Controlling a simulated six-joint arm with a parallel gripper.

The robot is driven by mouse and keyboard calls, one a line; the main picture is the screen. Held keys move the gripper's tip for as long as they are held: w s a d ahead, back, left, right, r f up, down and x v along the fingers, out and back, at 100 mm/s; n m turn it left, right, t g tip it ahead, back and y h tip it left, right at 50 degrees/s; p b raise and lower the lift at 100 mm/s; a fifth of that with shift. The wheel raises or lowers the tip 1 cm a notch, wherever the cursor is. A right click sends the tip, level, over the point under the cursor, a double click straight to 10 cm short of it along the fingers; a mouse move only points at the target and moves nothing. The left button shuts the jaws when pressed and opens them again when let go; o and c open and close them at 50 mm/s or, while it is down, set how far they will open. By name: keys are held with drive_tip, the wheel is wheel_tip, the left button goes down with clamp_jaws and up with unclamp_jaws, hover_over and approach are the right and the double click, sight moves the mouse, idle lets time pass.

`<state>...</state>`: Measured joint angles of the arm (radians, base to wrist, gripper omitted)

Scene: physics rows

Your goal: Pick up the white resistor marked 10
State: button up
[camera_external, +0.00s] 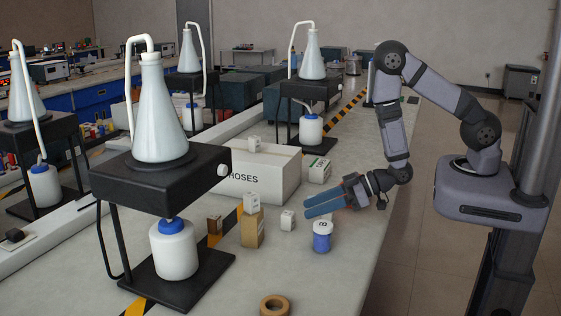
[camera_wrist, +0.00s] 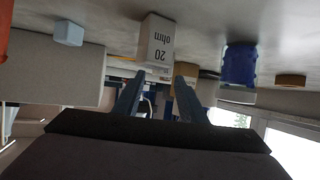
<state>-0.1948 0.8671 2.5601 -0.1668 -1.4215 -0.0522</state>
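My gripper (camera_external: 306,206) is open and empty. It points left above the table, near the blue-labelled jar. Its two fingers show apart in the wrist view (camera_wrist: 158,88). A white resistor block marked "20 ohm" (camera_wrist: 158,42) appears upside down, ahead of the gap between the fingers. In the external view, small white blocks stand on the table (camera_external: 287,220), on a brown box (camera_external: 251,202) and on the HOSES box (camera_external: 254,144). Their marks are too small to read, so I cannot tell which is marked 10.
The white HOSES box (camera_external: 262,177) stands behind. The blue-labelled jar (camera_external: 322,237) is below my gripper, and a brown tape ring (camera_external: 274,305) lies at the front. A black stand with a flask (camera_external: 160,170) fills the left. Bare table lies to the right of the jar.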

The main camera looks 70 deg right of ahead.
sight(294, 213)
drive_tip(key=shift+a+r+t, duration=0.1)
drive_tip(key=shift+a+t, duration=0.1)
drive_tip(key=shift+t, duration=0.1)
drive_tip(key=b+x, duration=0.2)
drive_tip(key=shift+w+a+f+b, duration=0.1)
drive_tip(key=shift+w+f+b, duration=0.15)
drive_tip(key=shift+f+b, duration=0.05)
drive_tip(key=b, duration=0.2)
drive_tip(key=w+b, duration=0.1)
drive_tip(key=b, duration=0.2)
drive_tip(key=shift+w+a+f, duration=0.1)
drive_tip(key=shift+a+f, duration=0.15)
drive_tip(key=shift+a, duration=0.05)
drive_tip(key=shift+w+b, duration=0.15)
drive_tip(key=shift+b, duration=1.1)
drive_tip(key=shift+f+b, duration=0.1)
drive_tip(key=shift+b, duration=0.75)
drive_tip(key=shift+x, duration=1.05)
drive_tip(key=shift+w+a, duration=0.15)
drive_tip(key=shift+a, duration=0.05)
drive_tip(key=shift+w+a, duration=0.1)
drive_tip(key=shift+w, duration=0.15)
drive_tip(key=shift+p+x, duration=0.75)
drive_tip(key=shift+x, duration=1.45)
